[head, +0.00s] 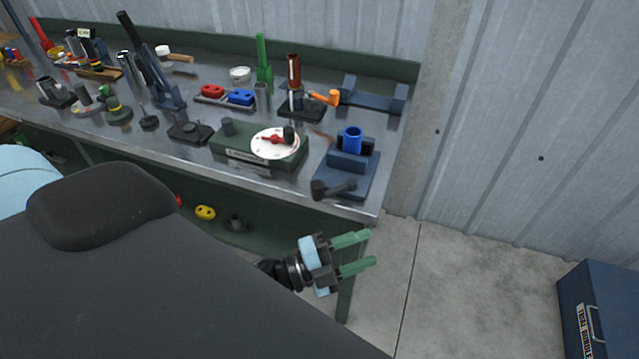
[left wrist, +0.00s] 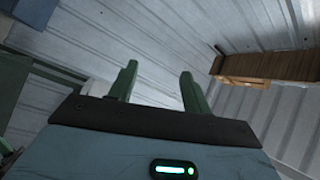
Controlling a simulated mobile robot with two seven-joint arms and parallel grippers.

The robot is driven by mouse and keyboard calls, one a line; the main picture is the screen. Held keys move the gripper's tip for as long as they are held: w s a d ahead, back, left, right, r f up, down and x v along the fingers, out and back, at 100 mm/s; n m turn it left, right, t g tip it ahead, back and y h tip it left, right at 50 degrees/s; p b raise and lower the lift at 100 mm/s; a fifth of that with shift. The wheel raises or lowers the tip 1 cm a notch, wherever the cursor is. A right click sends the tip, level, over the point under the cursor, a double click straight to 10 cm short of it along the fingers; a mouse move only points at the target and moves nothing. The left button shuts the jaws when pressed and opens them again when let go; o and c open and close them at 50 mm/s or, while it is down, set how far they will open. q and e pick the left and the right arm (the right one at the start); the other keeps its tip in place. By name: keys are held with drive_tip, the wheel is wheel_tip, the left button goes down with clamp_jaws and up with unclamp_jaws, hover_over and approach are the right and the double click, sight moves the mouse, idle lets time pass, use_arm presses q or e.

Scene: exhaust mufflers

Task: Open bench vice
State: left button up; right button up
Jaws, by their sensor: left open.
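The blue bench vice (head: 347,178) sits at the right front corner of the metal workbench. A bright blue cylinder (head: 352,139) stands upright at its jaws; I cannot tell how tightly it is held. The vice's dark handle (head: 338,188) lies at the front, near the bench edge. My left gripper (head: 362,253) is in front of and below the bench edge, apart from the vice. Its green fingers are spread and empty, pointing right. In the left wrist view the open fingers (left wrist: 158,69) face the corrugated wall, and the vice is not visible. My right gripper is not in view.
The workbench (head: 300,190) carries a green block with a white dial (head: 275,144) left of the vice, and several fixtures and tools. A dark blue box (head: 606,310) stands on the floor at the lower right. The concrete floor right of my gripper is clear.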

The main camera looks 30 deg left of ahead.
use_arm(q)
wheel_tip(320, 180, up, 6)
drive_tip(key=w+d+m+g+h, duration=0.1)
drive_tip(key=m+g+h, duration=0.2)
drive_tip(key=m+g, duration=0.35)
drive_tip(key=d+m+g+h, duration=0.2)
drive_tip(key=m+g+h, duration=0.1)
drive_tip(key=m, duration=0.7)
drive_tip(key=m+g+y+b, duration=0.2)
drive_tip(key=m+g+y, duration=0.3)
drive_tip(key=m+y, duration=0.85)
approach(317, 185)
drive_tip(key=x, duration=0.2)
drive_tip(key=shift+y, duration=0.35)
drive_tip(key=shift+d+p+x, duration=0.15)
drive_tip(key=shift+p+x, duration=0.1)
drive_tip(key=shift+x, duration=1.8)
drive_tip(key=shift+d+p+x, duration=0.1)
drive_tip(key=shift+p+x, duration=0.1)
drive_tip(key=shift+x, duration=1.8)
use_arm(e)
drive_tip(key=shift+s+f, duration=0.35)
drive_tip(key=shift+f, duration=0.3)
use_arm(q)
drive_tip(key=shift+r, duration=0.1)
clamp_jaws()
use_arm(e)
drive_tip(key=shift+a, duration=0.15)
